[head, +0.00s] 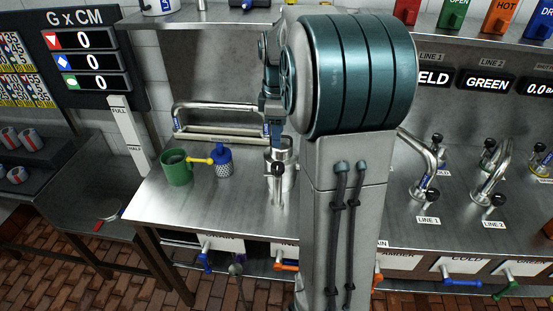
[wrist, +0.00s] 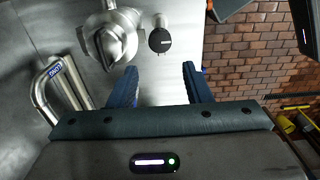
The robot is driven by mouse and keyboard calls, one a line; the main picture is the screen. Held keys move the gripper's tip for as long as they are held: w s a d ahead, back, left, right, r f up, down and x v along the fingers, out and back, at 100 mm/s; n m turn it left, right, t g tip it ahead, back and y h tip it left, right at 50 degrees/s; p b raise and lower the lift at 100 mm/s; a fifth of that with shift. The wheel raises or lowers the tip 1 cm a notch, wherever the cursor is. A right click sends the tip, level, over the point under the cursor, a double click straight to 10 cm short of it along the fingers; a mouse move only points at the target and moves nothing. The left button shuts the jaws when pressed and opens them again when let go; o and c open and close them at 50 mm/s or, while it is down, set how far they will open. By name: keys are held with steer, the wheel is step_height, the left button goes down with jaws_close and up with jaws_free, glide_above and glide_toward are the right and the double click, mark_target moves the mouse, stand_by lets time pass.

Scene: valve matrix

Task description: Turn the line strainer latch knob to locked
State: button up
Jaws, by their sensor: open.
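A steel cylindrical housing, apparently the line strainer (head: 283,160), stands on the counter just left of my arm in the head view. In the wrist view the steel strainer body (wrist: 112,38) is at the top left, with a raised grip across its face. A round black knob with a small label (wrist: 160,41) sits right beside it; I take it for the latch knob, but its label is too small to read. My gripper (wrist: 158,72) is open and empty, its blue fingers pointing toward the knob without touching it. My arm hides part of the counter in the head view.
A bent steel handle with a blue label (wrist: 55,75) is left of the strainer in the wrist view. A green mug (head: 176,168) and a blue-topped container (head: 223,162) stand left on the counter. Pipe levers (head: 490,175) stand at right. Brick floor (wrist: 245,60) shows beyond the edge.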

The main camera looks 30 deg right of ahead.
mark_target(277, 165)
step_height(277, 165, down, 11)
steer(key=shift+r+p, duration=0.1)
steer(key=shift+p, duration=0.6)
steer(key=c, duration=0.7)
